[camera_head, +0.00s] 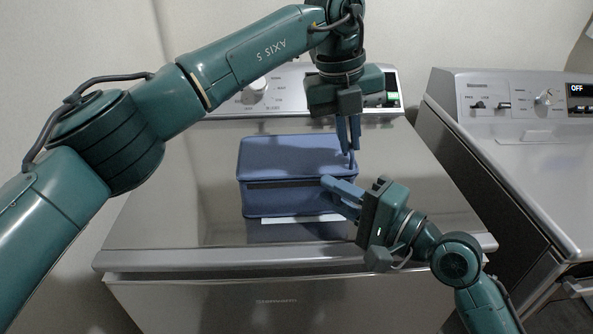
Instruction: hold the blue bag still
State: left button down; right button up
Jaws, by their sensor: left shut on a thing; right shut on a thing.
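The blue bag (290,195), a boxy case with a dark band across its front, sits on the closed metal lid of the washer (180,190). My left gripper (350,160) points down from above and is shut on the bag at its right end. My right gripper (328,183) comes in from the lower right and is shut on the bag near its front right corner. The fingers of both grippers hide part of the bag's right end. The exact part in each grip is too small to tell.
A second machine (530,160) with its own control panel stands on the right, with a narrow gap between the two. The washer's control panel (285,88) rises behind the bag. The lid is clear to the left of the bag. A white strip (300,219) lies at its front.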

dwell(0.4)
jog(key=o, duration=1)
jog(key=v, duration=1.2)
pick_arm(q)
jog(key=c, duration=1.5)
grip_release()
jog(key=shift+r, duration=0.1)
